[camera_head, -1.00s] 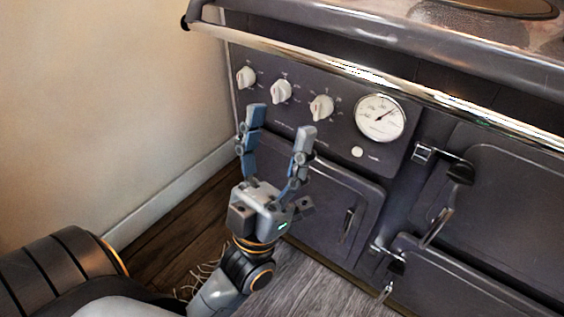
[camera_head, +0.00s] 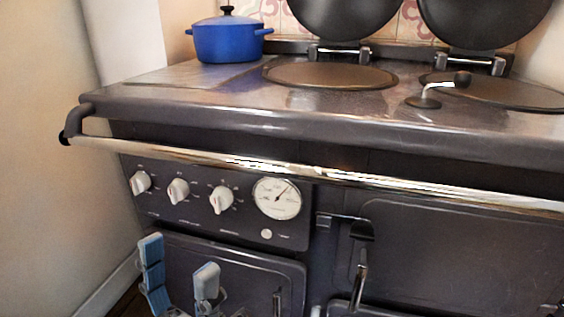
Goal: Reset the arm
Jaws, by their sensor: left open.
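My left gripper (camera_head: 178,272) shows at the bottom left of the head view. Its two blue-grey fingers point up and stand apart, with nothing between them. The rest of my left arm is below the picture's edge. The gripper is in front of the dark range cooker (camera_head: 330,237), below its row of white knobs (camera_head: 178,191). I cannot tell whether a finger touches the cooker's lower left door (camera_head: 250,268).
A chrome rail (camera_head: 300,170) runs across the cooker's front, above a round dial (camera_head: 277,198). On top are a blue lidded pot (camera_head: 228,39), a hotplate (camera_head: 330,75) and raised round lids (camera_head: 340,15). A door latch (camera_head: 361,232) juts out. A plain wall (camera_head: 45,170) bounds the left side.

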